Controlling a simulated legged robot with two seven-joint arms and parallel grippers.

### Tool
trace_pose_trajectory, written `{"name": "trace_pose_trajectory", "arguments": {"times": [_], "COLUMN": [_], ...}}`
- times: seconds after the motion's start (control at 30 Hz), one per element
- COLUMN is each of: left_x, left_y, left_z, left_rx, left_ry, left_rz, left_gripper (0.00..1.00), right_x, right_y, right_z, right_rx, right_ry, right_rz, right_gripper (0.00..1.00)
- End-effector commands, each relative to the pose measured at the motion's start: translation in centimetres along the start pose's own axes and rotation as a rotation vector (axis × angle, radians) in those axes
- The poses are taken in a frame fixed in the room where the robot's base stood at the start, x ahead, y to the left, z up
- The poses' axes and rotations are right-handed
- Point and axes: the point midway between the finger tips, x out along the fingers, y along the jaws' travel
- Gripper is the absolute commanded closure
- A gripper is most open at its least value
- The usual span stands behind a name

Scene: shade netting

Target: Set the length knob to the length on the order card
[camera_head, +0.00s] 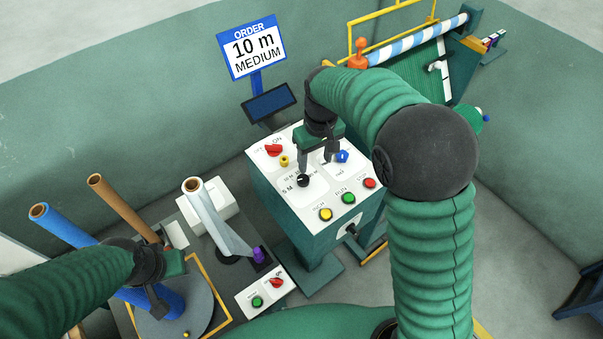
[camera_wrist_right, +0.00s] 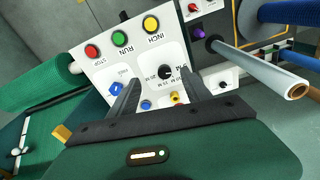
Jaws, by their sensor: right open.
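The order card (camera_head: 252,48) reads "10 m MEDIUM". The length knob (camera_head: 303,180) is a small black dial on the white control panel, with metre marks around it; "5 M" is readable beside it. In the right wrist view the length knob (camera_wrist_right: 165,72) has a light pointer mark that seems to lie toward the "5 M" side. My right gripper (camera_head: 318,158) is over the panel, open, its fingers (camera_wrist_right: 161,80) on either side of the knob with gaps; contact is not visible. My left gripper (camera_head: 158,297) is at lower left by a blue roll; its jaws are unclear.
The panel also carries a red switch (camera_head: 273,150), a yellow knob (camera_head: 284,161), a blue knob (camera_head: 342,156), and yellow (camera_head: 326,214), green (camera_head: 348,198) and red (camera_head: 369,183) buttons. A dark screen (camera_head: 269,104) stands behind it. A pale roll tube (camera_head: 205,205) rises to its left.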

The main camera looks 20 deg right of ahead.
Motion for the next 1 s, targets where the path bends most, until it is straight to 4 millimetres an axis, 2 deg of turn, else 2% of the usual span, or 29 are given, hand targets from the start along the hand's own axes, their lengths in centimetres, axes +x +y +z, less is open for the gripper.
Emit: {"name": "trace_pose_trajectory", "arguments": {"times": [0.03,0.13,0.23,0.37,0.47,0.8,1.0], "left_x": [0.0,0.0,0.0,-0.3,-0.8,-3.4,-4.5], "left_y": [0.0,0.0,0.0,0.0,0.0,0.0,0.0], "left_z": [0.0,0.0,-0.1,-0.1,-0.2,-0.8,-1.1], "left_rx": [0.000,0.001,0.001,0.001,0.001,0.001,0.001], "left_ry": [0.000,0.001,0.001,0.001,0.001,0.001,0.001], "left_rz": [0.000,0.000,0.000,0.000,0.000,0.000,0.000], "left_gripper": [0.64,0.64,0.64,0.64,0.64,0.64,0.64], "right_x": [-0.1,-0.6,-1.0,-0.5,1.2,10.1,14.1], "right_y": [-0.1,-0.4,-0.7,-1.0,-1.0,-0.9,-0.9], "right_z": [-1.8,-4.2,-5.4,-5.5,-5.2,-4.8,-4.5], "right_rx": [-0.031,-0.092,-0.129,-0.143,-0.142,-0.140,-0.140], "right_ry": [-0.014,-0.046,-0.062,-0.070,-0.072,-0.073,-0.068], "right_rz": [-0.001,-0.003,-0.005,-0.006,-0.005,-0.005,-0.004], "right_gripper": [0.43,0.43,0.43,0.43,0.43,0.43,0.43]}}
